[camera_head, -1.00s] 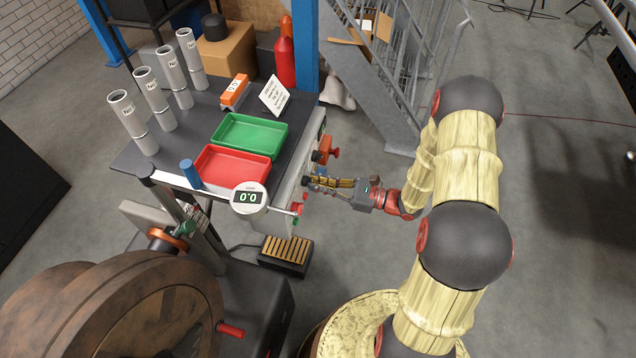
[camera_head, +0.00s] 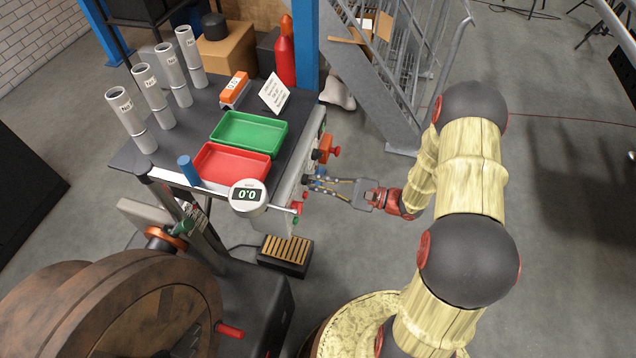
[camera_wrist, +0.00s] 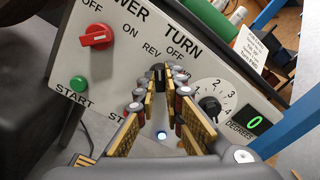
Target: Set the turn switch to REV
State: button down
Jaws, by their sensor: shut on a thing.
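The turn switch (camera_wrist: 158,72) is a small black knob on the white control panel (camera_wrist: 118,62), under the word TURN with REV and OFF printed above it. My gripper (camera_wrist: 163,82) is shut on this knob, with one finger on each side in the wrist view. The knob looks roughly upright in that view, but the fingers hide part of it and I cannot tell which label it points at. In the head view my gripper (camera_head: 322,184) reaches the panel's right side from the right; the knob is too small to make out there.
A red power switch (camera_wrist: 96,36) and a green START button (camera_wrist: 78,83) sit left of the turn switch. A black degrees dial (camera_wrist: 210,105) and a display reading 0 (camera_wrist: 257,121) are to its right. Red (camera_head: 232,165) and green (camera_head: 249,133) trays stand on the bench.

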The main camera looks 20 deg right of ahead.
jog(key=shift+n, duration=0.3)
jog(key=c, duration=2)
grip_release()
jog(key=shift+o, duration=0.5)
jog(key=v, duration=1.2)
